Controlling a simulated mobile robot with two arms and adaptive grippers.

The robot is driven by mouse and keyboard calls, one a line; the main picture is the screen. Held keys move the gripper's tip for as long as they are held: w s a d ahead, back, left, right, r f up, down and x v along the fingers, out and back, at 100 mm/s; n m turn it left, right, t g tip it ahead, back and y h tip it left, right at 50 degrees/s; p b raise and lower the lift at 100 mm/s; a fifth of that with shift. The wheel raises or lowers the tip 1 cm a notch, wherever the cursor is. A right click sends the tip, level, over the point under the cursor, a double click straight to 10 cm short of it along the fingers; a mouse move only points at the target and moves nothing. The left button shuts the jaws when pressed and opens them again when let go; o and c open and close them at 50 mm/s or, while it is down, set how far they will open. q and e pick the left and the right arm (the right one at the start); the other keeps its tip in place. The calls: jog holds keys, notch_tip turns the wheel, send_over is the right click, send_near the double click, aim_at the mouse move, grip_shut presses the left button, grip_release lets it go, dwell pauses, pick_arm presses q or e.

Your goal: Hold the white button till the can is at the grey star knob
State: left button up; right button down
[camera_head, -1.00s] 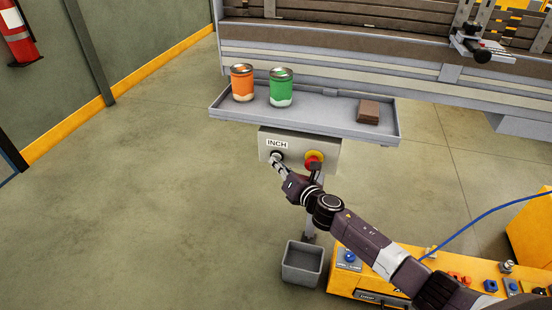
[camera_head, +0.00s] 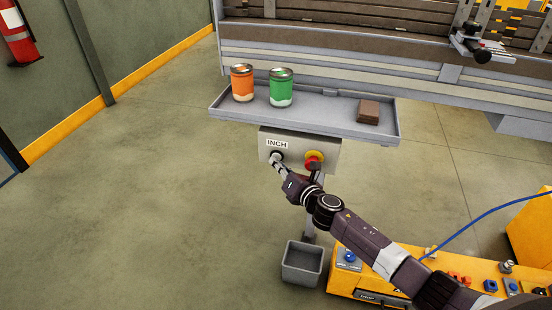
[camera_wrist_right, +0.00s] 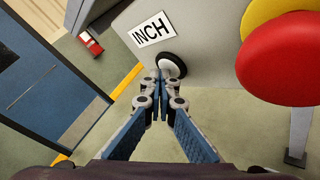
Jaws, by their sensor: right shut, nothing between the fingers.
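The white button (camera_wrist_right: 172,64) with a black ring sits under the INCH label on a grey control box (camera_head: 325,147). My right gripper (camera_head: 277,161) is shut and empty, its fingertips at the button. In the right wrist view the fingertips (camera_wrist_right: 162,78) overlap the button's lower left edge; I cannot tell whether they press it. An orange can (camera_head: 242,84) and a green can (camera_head: 280,88) stand upright on the grey tray (camera_head: 325,123) above the box. I cannot make out a grey star knob for certain. My left gripper is not in view.
A red and yellow stop button (camera_head: 314,160) is on the box, right of my gripper; it looms large in the wrist view (camera_wrist_right: 288,58). A brown block (camera_head: 368,111) lies on the tray. A grey bin (camera_head: 302,263) stands on the floor below. The floor at left is clear.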

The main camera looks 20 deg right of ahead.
jog(key=shift+s+a, duration=0.45)
jog(key=shift+s, duration=0.3)
jog(key=shift+s+a+p, duration=0.4)
jog(key=shift+s+a, duration=0.35)
jog(key=shift+s, duration=0.3)
jog(key=shift+s+a+p, duration=0.35)
jog(key=shift+s+a, duration=0.35)
jog(key=shift+s, duration=0.3)
